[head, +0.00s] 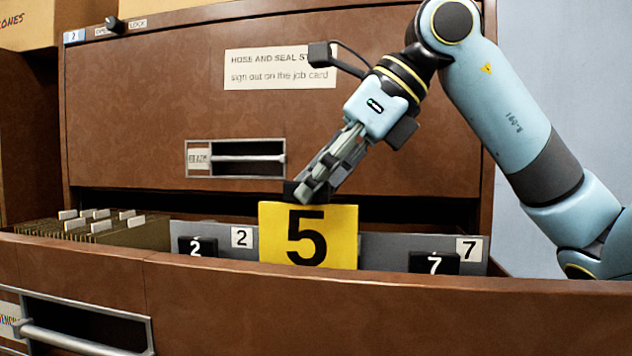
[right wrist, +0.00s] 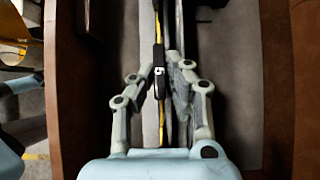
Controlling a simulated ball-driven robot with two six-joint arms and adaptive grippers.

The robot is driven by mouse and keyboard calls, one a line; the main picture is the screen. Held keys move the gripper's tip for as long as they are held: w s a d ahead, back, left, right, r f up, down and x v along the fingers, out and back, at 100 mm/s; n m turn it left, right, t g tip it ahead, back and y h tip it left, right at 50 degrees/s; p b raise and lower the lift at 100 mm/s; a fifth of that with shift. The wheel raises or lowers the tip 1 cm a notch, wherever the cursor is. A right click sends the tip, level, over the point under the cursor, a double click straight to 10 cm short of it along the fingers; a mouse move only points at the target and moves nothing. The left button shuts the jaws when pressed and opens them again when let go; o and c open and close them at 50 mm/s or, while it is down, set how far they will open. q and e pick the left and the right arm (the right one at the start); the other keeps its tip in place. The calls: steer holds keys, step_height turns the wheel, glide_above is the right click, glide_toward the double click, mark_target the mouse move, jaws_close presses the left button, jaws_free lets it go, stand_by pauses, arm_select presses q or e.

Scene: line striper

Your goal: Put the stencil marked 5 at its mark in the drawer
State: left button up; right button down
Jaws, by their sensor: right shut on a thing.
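The yellow stencil marked 5 (head: 308,236) is upright over the open drawer (head: 400,283), facing me, between the marks 2 (head: 241,237) and 7 (head: 469,249). My right gripper (head: 303,192) reaches down from the upper right and is shut on the stencil's top edge. In the right wrist view the stencil (right wrist: 168,125) shows edge-on as a thin yellow line between the fingers. The stencil's lower edge is close to the drawer's front rim; I cannot tell whether it touches anything. Any mark behind it is hidden. My left gripper is out of view.
Black tabs 2 (head: 197,247) and 7 (head: 434,262) stand in the drawer either side of the stencil. Hanging files (head: 115,232) fill the drawer's left part. A closed upper drawer (head: 140,120) with a handle rises behind. Boxes (head: 28,22) sit on top.

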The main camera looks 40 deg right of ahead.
mark_target(316, 233)
steer(key=shift+f+b, duration=2.5)
steer(key=shift+f, duration=0.05)
stand_by(1.1)
steer(key=shift+f+b, duration=0.3)
steer(key=shift+f, duration=0.05)
steer(key=shift+s+f+b, duration=0.1)
steer(key=shift+f+b, duration=0.5)
steer(key=shift+r, duration=0.35)
stand_by(0.8)
stand_by(0.6)
steer(key=shift+w+d, duration=0.15)
steer(key=shift+w, duration=0.1)
stand_by(1.4)
